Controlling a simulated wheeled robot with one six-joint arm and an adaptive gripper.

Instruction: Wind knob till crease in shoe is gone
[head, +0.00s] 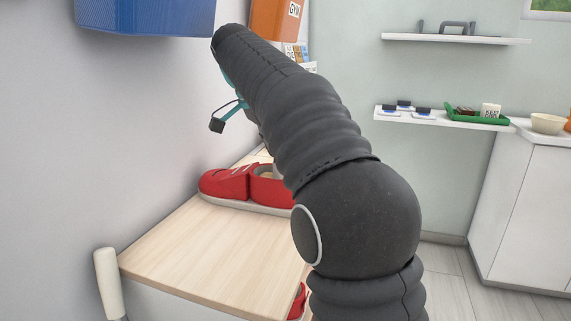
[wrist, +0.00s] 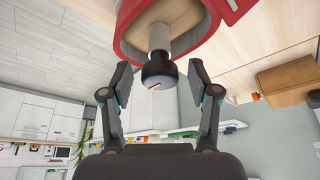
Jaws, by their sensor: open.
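The red shoe (head: 226,184) with a pale sole lies on the wooden top by the wall in the head view. A notch-like crease shows across its upper, and my arm hides its right part. In the wrist view the shoe (wrist: 131,22) is at the top, with a pale grey shaft (wrist: 159,38) coming out of its opening. The dark round knob (wrist: 157,67), with a small red and white mark, sits on the shaft's end. My gripper (wrist: 160,76) is open, one finger on each side of the knob, with gaps visible on both sides.
The wooden top (head: 215,240) is bare in front of the shoe. A blue bin (head: 145,18) and an orange GYM box (head: 274,18) are above it. A cream handle (head: 107,280) stands at the near left corner. A shelf with a green tray (head: 476,117) is at right.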

